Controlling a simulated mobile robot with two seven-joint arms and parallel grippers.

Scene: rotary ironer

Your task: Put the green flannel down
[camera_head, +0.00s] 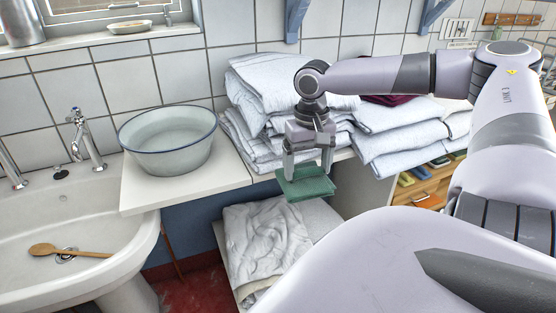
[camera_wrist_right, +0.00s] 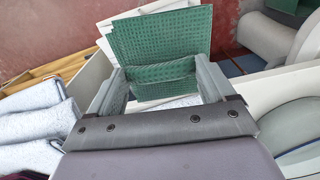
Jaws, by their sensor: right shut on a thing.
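The green flannel (camera_head: 306,184) is a folded, textured square held in my right gripper (camera_head: 308,172). The gripper points down and is shut on it, in front of the counter edge by the towel stacks. In the right wrist view the flannel (camera_wrist_right: 162,45) shows waffle texture, with one panel between the fingers (camera_wrist_right: 165,85) and another spreading beyond them. A lower surface with crumpled white cloth (camera_head: 265,240) lies below and to the left of the flannel in the head view. My left gripper is not in view.
Stacks of folded white towels (camera_head: 400,140) fill the counter behind the gripper. An enamel basin (camera_head: 168,140) stands on the white counter (camera_head: 185,187) to the left. A sink (camera_head: 75,225) holds a wooden spoon (camera_head: 70,250). Coloured items sit in a wooden rack (camera_head: 425,182) at the right.

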